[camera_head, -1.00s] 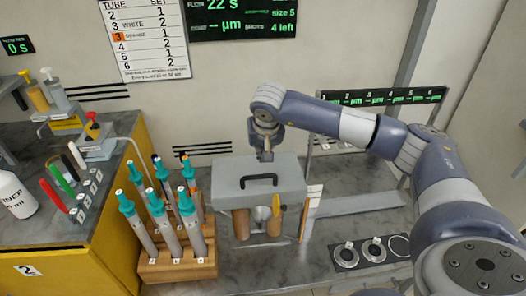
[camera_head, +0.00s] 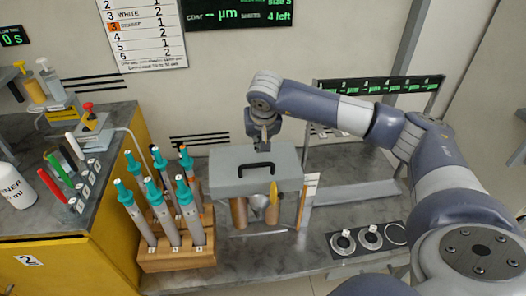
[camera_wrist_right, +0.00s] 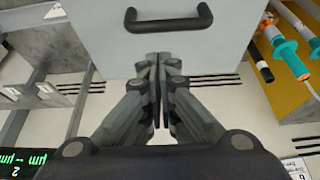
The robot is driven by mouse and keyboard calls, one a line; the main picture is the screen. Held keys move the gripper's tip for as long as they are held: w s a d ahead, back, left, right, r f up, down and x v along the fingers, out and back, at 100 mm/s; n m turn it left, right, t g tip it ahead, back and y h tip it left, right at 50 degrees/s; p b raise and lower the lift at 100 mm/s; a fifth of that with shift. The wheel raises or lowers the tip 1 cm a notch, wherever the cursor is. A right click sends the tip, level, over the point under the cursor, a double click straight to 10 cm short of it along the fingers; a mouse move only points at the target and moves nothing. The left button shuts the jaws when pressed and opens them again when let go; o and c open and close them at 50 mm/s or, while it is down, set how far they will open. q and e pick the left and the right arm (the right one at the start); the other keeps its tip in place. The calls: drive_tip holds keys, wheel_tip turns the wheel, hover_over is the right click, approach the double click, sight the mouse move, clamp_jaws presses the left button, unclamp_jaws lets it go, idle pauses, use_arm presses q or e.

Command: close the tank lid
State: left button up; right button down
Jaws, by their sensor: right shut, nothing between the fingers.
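The grey tank lid (camera_head: 230,178) has a black handle (camera_head: 256,166) and sits above brown cylinders (camera_head: 239,212) in the tank at the middle of the bench. I cannot tell the lid's exact angle. The lid also shows at the top of the right wrist view (camera_wrist_right: 205,48), with its black handle (camera_wrist_right: 168,22). My right gripper (camera_head: 264,141) is at the far edge of the lid, pointing down. In the right wrist view, its fingers (camera_wrist_right: 158,62) are together and empty, overlapping the lid's edge; contact is unclear. My left gripper is out of view.
A wooden rack (camera_head: 178,258) of teal-capped tubes stands just left of the tank. A yellow-sided bench (camera_head: 85,240) with bottles and coloured sticks is further left. Round dishes (camera_head: 370,237) lie to the right. A display rail (camera_head: 385,84) stands behind my right arm.

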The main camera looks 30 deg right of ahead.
drive_tip(key=shift+v, duration=1.1)
use_arm(q)
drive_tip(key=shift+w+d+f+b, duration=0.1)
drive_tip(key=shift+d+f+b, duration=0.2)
drive_tip(key=shift+b, duration=0.4)
use_arm(e)
drive_tip(key=s+a, duration=0.3)
drive_tip(key=s, duration=0.4)
drive_tip(key=shift+s+a+f, duration=0.3)
drive_tip(key=shift+a+f, duration=0.05)
drive_tip(key=shift+a, duration=0.05)
